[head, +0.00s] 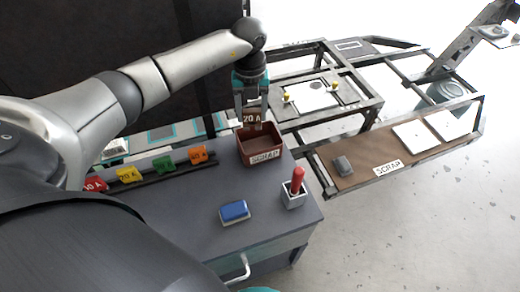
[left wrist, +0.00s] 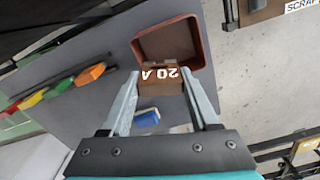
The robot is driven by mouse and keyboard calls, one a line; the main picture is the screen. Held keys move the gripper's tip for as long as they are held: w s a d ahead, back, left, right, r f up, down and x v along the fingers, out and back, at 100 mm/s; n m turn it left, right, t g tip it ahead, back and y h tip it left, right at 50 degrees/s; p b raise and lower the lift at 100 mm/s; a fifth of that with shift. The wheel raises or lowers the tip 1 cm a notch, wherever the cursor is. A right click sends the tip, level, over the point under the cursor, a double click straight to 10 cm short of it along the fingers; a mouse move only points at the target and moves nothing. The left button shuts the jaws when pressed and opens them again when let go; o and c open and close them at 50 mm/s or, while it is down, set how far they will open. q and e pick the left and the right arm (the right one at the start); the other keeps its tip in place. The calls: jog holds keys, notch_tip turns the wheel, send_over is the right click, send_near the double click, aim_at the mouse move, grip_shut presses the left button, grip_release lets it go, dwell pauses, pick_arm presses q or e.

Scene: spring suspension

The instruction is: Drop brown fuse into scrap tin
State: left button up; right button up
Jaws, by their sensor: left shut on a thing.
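My left gripper (head: 252,108) is shut on the brown fuse (head: 252,119), held upright above the scrap tin. In the left wrist view the brown fuse (left wrist: 161,80), marked 20 A, sits between the two fingertips and covers part of the tin's near edge. The scrap tin (head: 262,157) is a reddish-brown open box labelled SCRAP on the grey cabinet top. It also shows in the left wrist view (left wrist: 200,42), and the part of its inside that shows looks empty. My right gripper is not in view.
Red, yellow, green and orange fuses (head: 198,154) stand in a rail left of the tin. A brown SCRAP-labelled board (head: 360,172) lies on the frame at right.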

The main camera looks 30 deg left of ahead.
pick_arm(q)
jog(key=shift+f+b, duration=0.55)
jog(key=shift+f, duration=0.35)
jog(key=o, duration=1.4)
jog(key=shift+o, duration=0.2)
jog(key=shift+r, duration=0.1)
notch_tip(320, 180, up, 15)
jog(key=p, duration=0.2)
jog(key=shift+p, duration=0.3)
